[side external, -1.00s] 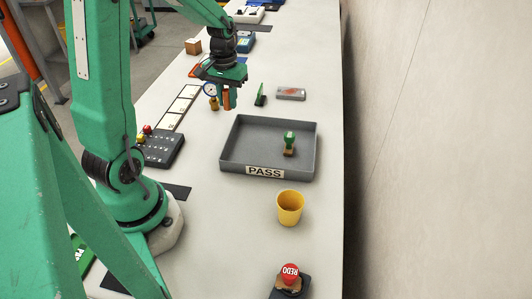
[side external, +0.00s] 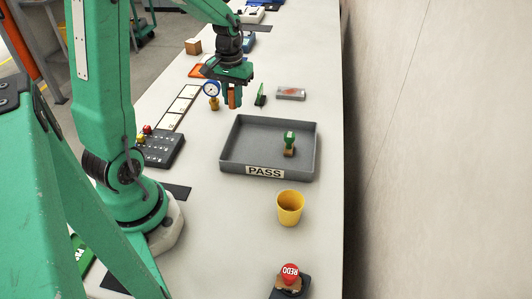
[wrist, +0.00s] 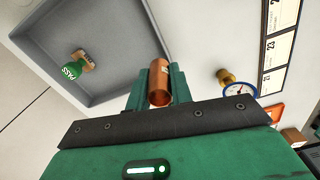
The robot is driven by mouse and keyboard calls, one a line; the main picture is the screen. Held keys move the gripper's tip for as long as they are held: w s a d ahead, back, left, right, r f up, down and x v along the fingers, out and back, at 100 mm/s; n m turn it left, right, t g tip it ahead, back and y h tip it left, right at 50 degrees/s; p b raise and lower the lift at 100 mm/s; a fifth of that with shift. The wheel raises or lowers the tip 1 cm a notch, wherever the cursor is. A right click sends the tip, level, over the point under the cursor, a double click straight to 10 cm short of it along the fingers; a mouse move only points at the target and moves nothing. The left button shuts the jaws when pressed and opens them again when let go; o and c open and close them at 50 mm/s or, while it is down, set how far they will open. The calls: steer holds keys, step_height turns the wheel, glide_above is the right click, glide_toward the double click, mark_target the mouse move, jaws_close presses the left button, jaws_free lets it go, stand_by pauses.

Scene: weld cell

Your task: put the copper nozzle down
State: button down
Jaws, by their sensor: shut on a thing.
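The copper nozzle (wrist: 159,82) is a short copper-coloured tube, seen in the wrist view between the two green fingers. My gripper (side external: 234,97) is shut on it; the nozzle (side external: 236,97) also shows in the side view between the fingers. My gripper hangs over the bench behind the grey PASS tray, to the right of the gauge. How high the nozzle is above the bench is hard to tell.
The grey tray (side external: 228,150) labelled PASS holds a green-handled stamp (side external: 289,143). A yellow cup (side external: 290,208) stands in front.

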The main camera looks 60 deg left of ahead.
steer(key=w+d+n, duration=0.1)
steer(key=w+d, duration=1.9)
steer(key=w, duration=0.1)
steer(key=shift+w, duration=0.4)
glide_above(322, 122)
step_height(322, 122, down, 7)
steer(key=shift+r, duration=0.1)
steer(key=shift+f, duration=2.05)
